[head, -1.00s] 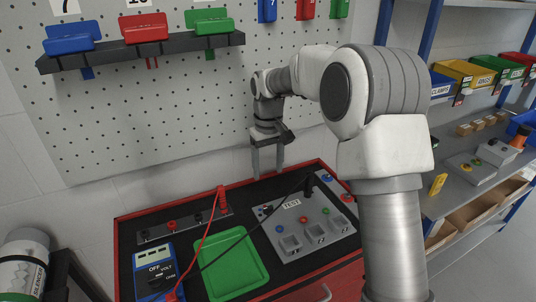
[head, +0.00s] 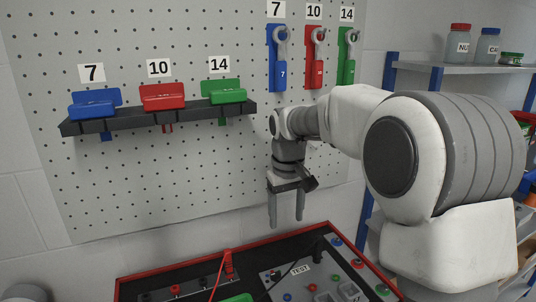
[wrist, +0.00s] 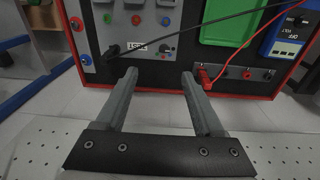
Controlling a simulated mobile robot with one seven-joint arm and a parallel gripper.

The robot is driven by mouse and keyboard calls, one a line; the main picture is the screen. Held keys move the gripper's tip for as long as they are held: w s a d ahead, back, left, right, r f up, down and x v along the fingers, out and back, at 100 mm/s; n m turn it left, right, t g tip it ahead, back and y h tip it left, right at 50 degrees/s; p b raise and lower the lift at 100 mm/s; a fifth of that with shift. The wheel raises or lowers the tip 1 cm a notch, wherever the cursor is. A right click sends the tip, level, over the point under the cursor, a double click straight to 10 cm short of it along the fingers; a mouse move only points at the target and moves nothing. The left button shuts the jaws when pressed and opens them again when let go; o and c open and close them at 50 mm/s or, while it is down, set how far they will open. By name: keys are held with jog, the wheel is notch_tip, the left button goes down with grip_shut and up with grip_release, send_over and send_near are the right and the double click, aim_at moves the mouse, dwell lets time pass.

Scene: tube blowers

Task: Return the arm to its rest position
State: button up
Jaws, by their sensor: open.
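My arm rises from the right of the head view and bends over toward the pegboard. My gripper (head: 287,222) hangs fingers-down in front of the pegboard, above the back edge of the black, red-rimmed bench top. In the wrist view my gripper (wrist: 160,78) has its two grey fingers apart with nothing between them. Beyond the fingertips are the grey TEST panel (wrist: 150,20) and a red plug with a red lead (wrist: 205,78). The gripper touches nothing that I can see.
The pegboard (head: 190,190) holds a shelf with blue, red and green boxes (head: 163,97) and hanging tools (head: 313,60) above the gripper. The bench (head: 130,285) lies below, with a black lead on the TEST panel (head: 300,275). Shelving stands at the right.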

jog(key=s+d+r+m+t, duration=0.1)
jog(key=s+d+r, duration=0.2)
jog(key=s, duration=0.4)
jog(key=s+d+r+m+t, duration=0.1)
jog(key=s+d+r, duration=0.1)
jog(key=s, duration=0.4)
jog(key=s+d+r+m+t, duration=0.1)
jog(key=s+d+r+t, duration=0.15)
jog(key=s, duration=0.45)
jog(key=s+d+f+m, duration=0.1)
jog(key=s+f, duration=0.1)
jog(key=s, duration=0.5)
jog(key=shift+s+d+f+p, duration=0.25)
jog(key=shift+f+p, duration=0.1)
jog(key=shift+p, duration=0.1)
